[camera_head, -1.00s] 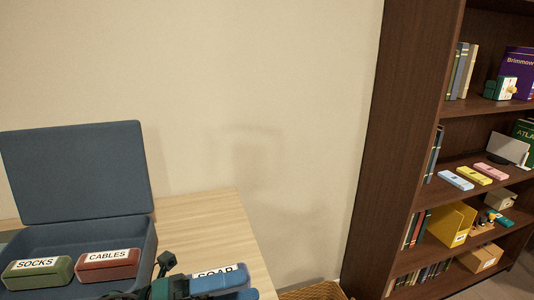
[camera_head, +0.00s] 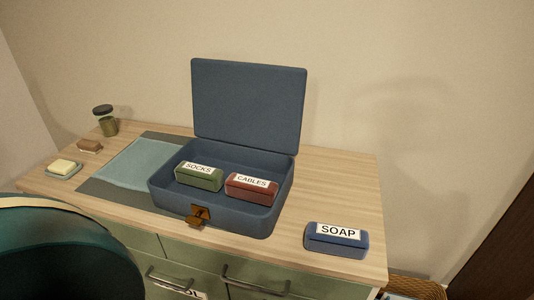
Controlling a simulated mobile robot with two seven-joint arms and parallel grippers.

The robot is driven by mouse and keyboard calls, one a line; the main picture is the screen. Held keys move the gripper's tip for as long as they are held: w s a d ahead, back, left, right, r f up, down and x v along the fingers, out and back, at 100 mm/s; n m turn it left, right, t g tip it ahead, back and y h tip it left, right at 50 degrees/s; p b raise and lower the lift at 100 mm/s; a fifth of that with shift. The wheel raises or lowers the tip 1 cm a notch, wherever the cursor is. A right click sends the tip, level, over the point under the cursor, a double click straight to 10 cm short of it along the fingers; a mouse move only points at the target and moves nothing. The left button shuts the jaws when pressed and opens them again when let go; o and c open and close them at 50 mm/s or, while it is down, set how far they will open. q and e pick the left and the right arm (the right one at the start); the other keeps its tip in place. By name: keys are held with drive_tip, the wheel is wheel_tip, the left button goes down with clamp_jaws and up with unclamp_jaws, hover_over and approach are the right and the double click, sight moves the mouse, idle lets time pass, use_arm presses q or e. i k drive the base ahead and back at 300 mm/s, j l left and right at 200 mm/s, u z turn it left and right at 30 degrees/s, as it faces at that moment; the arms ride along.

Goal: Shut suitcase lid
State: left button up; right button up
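The blue suitcase (camera_head: 168,197) stands on the wooden desk with its lid (camera_head: 249,105) raised nearly upright at the back. Inside it, a green case labelled SOCKS (camera_head: 199,181) lies at the left and a red case labelled CABLES (camera_head: 251,191) lies beside it. A brown clasp (camera_head: 199,214) hangs at the front of the suitcase. A blue case labelled SOAP (camera_head: 337,243) lies on the desk to the right, outside the suitcase. Neither of my grippers shows in the head view now.
The desk top (camera_head: 345,180) is clear between the suitcase and the SOAP case. A soap bar on a dish (camera_head: 63,168), a brown block (camera_head: 89,146) and a jar (camera_head: 105,121) stand at the left. A dark teal chair-like shape (camera_head: 70,250) fills the lower left. A wicker basket (camera_head: 415,288) is at lower right.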

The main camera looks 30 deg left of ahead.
sight(256, 106)
drive_tip(key=u, duration=1.3)
drive_tip(key=k+j+u, duration=0.25)
drive_tip(key=i+l, duration=0.05)
